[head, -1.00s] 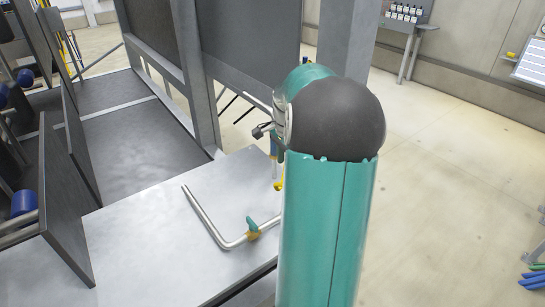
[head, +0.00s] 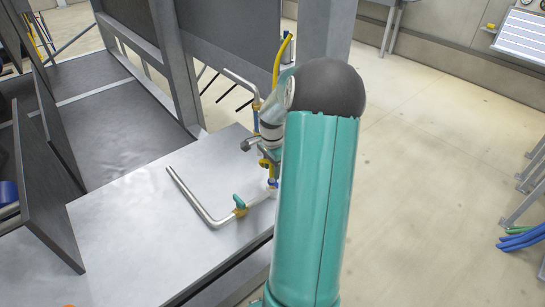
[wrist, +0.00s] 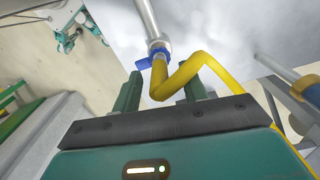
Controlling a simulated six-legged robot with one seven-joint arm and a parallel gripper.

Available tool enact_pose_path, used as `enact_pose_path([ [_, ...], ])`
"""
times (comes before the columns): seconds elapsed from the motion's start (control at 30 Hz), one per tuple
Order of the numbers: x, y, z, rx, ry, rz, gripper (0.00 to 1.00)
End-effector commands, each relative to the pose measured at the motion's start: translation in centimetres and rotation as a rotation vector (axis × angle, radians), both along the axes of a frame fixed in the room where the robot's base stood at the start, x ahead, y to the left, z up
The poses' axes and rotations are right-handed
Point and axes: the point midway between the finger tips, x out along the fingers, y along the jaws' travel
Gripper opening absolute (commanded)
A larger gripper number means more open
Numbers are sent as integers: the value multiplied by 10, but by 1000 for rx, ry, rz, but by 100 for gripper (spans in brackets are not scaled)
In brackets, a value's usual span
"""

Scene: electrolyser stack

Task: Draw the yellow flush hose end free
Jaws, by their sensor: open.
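The yellow flush hose (wrist: 205,62) shows in the wrist view with a sharp bend. Its end meets a blue collar or lever (wrist: 150,58) on a metal pipe (wrist: 147,18). My gripper (wrist: 164,88) is open, with one green finger on each side of the hose end; I cannot tell if either touches it. In the head view the hose (head: 281,58) rises behind my arm, and a blue fitting (head: 272,182) shows low beside it. My gripper (head: 258,148) is partly hidden there by my own arm.
A bent metal pipe with a teal-handled valve (head: 240,204) lies over the grey bench top (head: 130,225). Another pipe with a blue section (wrist: 283,72) is at the right in the wrist view. A dark panel (head: 50,170) stands at left.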

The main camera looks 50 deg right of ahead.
Motion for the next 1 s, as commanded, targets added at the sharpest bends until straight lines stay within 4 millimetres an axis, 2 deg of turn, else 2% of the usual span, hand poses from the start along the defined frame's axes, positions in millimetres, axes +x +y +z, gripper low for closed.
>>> enact_pose_path([
  [0.13,0,0,-10,1,0,-1,43],
  [0.4,0,0,-11,0,0,-1,43],
  [0.47,0,0,-11,0,0,-1,33],
  [0.63,0,0,-11,0,0,-1,0],
  [0.67,0,0,-11,0,0,-1,0],
  [0.7,0,0,-11,0,0,-1,15],
  [0.8,0,0,-11,0,0,-1,0],
  [1.0,0,0,-9,-1,-1,-1,0],
])
